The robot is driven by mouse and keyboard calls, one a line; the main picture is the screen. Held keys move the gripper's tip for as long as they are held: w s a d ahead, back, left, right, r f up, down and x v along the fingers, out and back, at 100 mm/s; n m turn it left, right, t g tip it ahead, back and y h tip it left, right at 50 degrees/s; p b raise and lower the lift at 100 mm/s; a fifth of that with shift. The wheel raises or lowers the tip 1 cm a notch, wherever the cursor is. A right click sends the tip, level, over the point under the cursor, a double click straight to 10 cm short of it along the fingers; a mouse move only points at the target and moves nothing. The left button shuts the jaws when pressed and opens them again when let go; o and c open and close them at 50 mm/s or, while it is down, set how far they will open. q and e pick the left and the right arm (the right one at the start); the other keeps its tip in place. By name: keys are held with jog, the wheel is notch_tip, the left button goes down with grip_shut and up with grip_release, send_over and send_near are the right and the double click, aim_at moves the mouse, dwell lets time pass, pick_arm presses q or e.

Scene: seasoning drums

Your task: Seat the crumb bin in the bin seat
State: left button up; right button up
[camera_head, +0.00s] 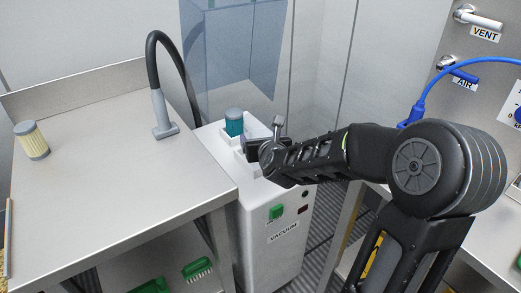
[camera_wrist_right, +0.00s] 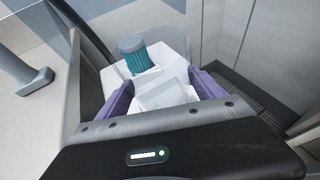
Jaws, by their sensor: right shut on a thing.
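My right gripper (camera_head: 253,149) reaches in from the right over the top of the white vacuum cabinet (camera_head: 275,238). In the right wrist view, its purple fingers (camera_wrist_right: 163,92) are shut on a white, box-like thing (camera_wrist_right: 160,97), which I take to be the crumb bin. The held bin is mostly hidden by the gripper in the head view. A teal pleated filter with a grey cap (camera_head: 234,123) stands upright on the cabinet top behind the gripper; it also shows in the right wrist view (camera_wrist_right: 136,55). I cannot tell the bin seat apart from the white cabinet top, nor whether the bin touches it.
A steel bench (camera_head: 110,170) on the left bears a cream filter (camera_head: 32,140) and a black hose with a grey nozzle (camera_head: 163,118). Green brushes (camera_head: 198,269) lie below it. A blue air hose (camera_head: 450,68) hangs at the right. Panels stand close behind the cabinet.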

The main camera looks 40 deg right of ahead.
jog(key=shift+f+b, duration=0.3)
jog(key=shift+f, duration=1.55)
jog(key=shift+f, duration=0.1)
jog(key=shift+f+b, duration=0.1)
jog(key=shift+b, duration=0.2)
jog(key=o, duration=1.6)
